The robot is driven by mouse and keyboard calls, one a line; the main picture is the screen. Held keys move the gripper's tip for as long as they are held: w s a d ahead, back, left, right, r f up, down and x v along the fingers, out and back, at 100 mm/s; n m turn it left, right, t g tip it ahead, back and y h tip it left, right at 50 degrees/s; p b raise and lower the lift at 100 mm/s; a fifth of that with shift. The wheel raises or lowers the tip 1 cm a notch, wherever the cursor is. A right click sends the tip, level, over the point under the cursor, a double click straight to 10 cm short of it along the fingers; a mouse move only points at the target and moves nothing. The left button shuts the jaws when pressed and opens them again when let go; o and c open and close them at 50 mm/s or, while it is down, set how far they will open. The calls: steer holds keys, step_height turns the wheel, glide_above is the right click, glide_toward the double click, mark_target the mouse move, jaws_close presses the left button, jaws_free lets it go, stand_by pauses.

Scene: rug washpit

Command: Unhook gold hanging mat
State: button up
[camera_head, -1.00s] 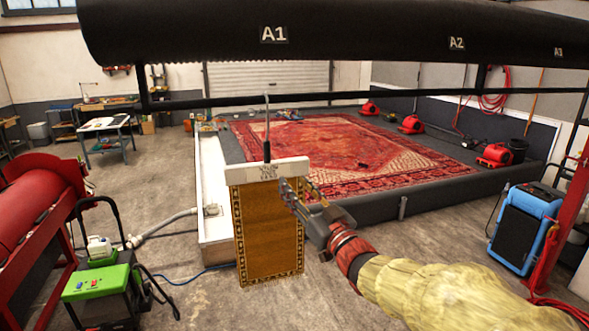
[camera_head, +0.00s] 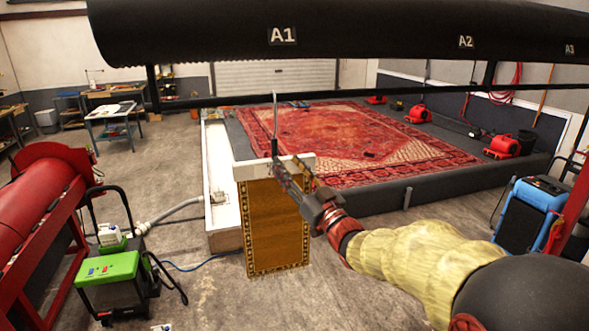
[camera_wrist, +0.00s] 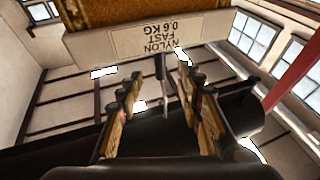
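The gold mat (camera_head: 276,228) with a dark patterned border hangs upright from a white header bar (camera_head: 251,170). A thin hook (camera_head: 275,115) with a dark stem rises from the bar toward the black rail. My gripper (camera_head: 287,166) is in front of the bar, close to the hook's stem, and hides part of the bar. In the wrist view, my gripper (camera_wrist: 157,88) is open, its fingers apart on either side of the stem (camera_wrist: 161,70). The header bar (camera_wrist: 100,42), labelled "NYLON FAST 0.6 KG", is just beyond the fingertips. I cannot tell whether anything touches.
A black roll marked A1 (camera_head: 190,35) spans the top, above a thin black rail (camera_head: 400,95). A large red rug (camera_head: 335,135) lies in the wash pit behind. A green machine (camera_head: 108,270) stands left, a blue machine (camera_head: 530,212) right.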

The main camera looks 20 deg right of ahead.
mark_target(276, 150)
steer(key=shift+p+x, duration=0.95)
steer(key=shift+x, duration=0.7)
steer(key=shift+b+x, duration=0.35)
steer(key=shift+x, duration=2)
steer(key=shift+c, duration=0.7)
steer(key=c, duration=0.7)
jaws_close()
steer(key=shift+r, duration=0.2)
